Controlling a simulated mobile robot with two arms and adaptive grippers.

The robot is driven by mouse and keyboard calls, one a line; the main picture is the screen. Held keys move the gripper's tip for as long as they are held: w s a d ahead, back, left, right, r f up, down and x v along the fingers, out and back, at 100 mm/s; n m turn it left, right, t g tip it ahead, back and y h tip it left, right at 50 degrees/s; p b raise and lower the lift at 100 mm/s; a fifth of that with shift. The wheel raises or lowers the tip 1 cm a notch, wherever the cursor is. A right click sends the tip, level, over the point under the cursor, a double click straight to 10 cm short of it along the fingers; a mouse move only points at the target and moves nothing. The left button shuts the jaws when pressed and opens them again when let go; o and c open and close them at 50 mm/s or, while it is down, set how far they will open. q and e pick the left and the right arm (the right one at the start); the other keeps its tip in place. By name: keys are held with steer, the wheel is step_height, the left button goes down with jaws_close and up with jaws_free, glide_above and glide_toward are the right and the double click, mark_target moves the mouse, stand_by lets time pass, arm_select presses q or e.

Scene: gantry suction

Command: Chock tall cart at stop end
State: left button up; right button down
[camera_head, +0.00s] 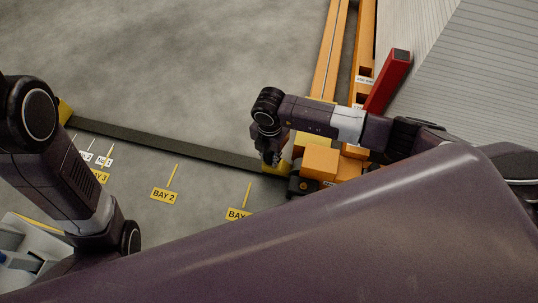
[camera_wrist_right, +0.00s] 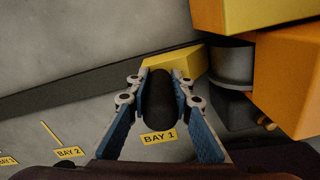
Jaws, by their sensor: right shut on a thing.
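My right gripper (camera_head: 272,159) points down beside the yellow end block (camera_head: 275,168) of a long dark floor bar. In the right wrist view its blue-padded fingers (camera_wrist_right: 160,100) are shut on a dark rounded thing (camera_wrist_right: 158,98). I cannot tell whether that thing touches the floor. The yellow end block (camera_wrist_right: 178,62) lies just beyond the fingertips. The orange machine (camera_head: 320,161) stands close to the right, with a dark roller-like part at its near side. I cannot tell which part is the tall cart. My left arm shows at the left, but its gripper does not.
The dark bar (camera_head: 165,140) runs across the floor to another yellow block (camera_head: 65,111). Bay labels (camera_head: 163,196) lie on the near side. Orange rails (camera_head: 328,50) and a red post (camera_head: 388,80) stand at right. The grey floor beyond the bar is clear.

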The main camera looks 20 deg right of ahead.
steer(key=shift+f, duration=0.2)
steer(key=c, duration=1.6)
jaws_free()
step_height(320, 180, up, 12)
steer(key=shift+f, duration=0.1)
